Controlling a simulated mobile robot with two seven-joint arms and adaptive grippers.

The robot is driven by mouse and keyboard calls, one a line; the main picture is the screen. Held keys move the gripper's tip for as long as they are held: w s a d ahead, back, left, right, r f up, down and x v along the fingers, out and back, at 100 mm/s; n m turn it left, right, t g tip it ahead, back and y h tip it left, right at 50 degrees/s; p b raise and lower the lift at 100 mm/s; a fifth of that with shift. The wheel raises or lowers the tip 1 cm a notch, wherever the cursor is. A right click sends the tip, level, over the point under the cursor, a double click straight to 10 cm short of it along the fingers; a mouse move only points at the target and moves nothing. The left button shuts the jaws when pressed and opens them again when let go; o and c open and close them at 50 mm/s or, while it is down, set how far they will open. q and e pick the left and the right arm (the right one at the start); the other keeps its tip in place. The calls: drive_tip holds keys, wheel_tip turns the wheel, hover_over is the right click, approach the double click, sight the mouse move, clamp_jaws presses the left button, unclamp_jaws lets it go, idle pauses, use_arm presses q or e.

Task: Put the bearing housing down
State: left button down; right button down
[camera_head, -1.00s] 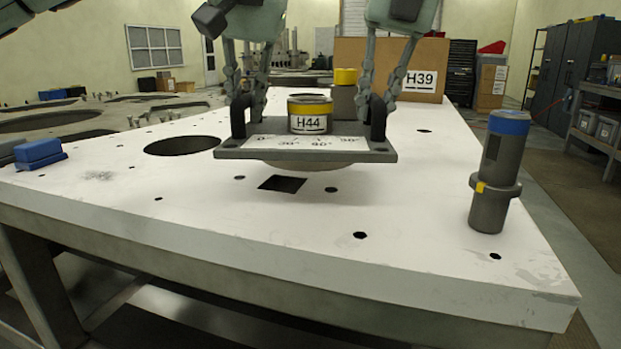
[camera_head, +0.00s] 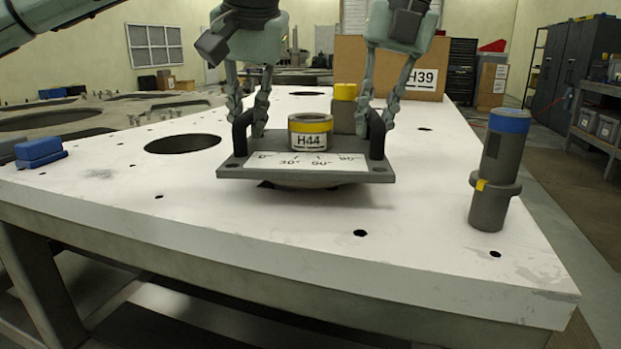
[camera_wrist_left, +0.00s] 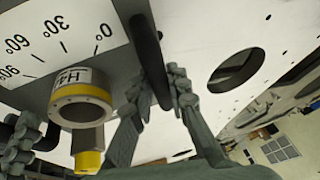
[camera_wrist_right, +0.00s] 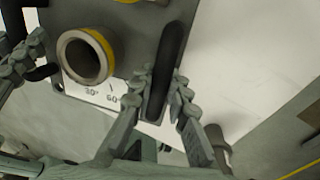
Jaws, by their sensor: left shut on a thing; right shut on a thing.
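The bearing housing is a grey square plate (camera_head: 230,171) with a white degree scale, a yellow-banded ring marked H44 (camera_head: 310,140) and a black handle at each side. A grey block with a yellow cap (camera_head: 345,91) rises behind the ring. My left gripper (camera_head: 248,112) is shut on the left handle, also seen in the left wrist view (camera_wrist_left: 150,50). My right gripper (camera_head: 378,112) is shut on the right handle, also seen in the right wrist view (camera_wrist_right: 167,70).
The white table (camera_head: 440,265) has a large round hole (camera_head: 183,144) at left and small holes. A grey post with a blue top (camera_head: 495,170) stands at right. A blue block (camera_head: 39,152) lies at the left edge. A cardboard box marked H39 (camera_head: 350,62) stands behind.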

use_arm(q)
drive_tip(key=shift+a+f, duration=0.15)
drive_tip(key=shift+f, duration=0.45)
use_arm(e)
drive_tip(key=shift+d+f, duration=0.15)
drive_tip(key=shift+f, duration=0.45)
use_arm(q)
drive_tip(key=c, duration=1.8)
unclamp_jaws()
drive_tip(key=shift+f, duration=0.15)
use_arm(e)
drive_tip(key=c, duration=1.8)
unclamp_jaws()
drive_tip(key=shift+f, duration=0.15)
use_arm(q)
drive_tip(key=o, duration=0.3)
use_arm(e)
drive_tip(key=o, duration=0.3)
use_arm(q)
drive_tip(key=shift+o, duration=0.2)
drive_tip(key=shift+s, duration=0.1)
use_arm(e)
drive_tip(key=shift+s, duration=0.1)
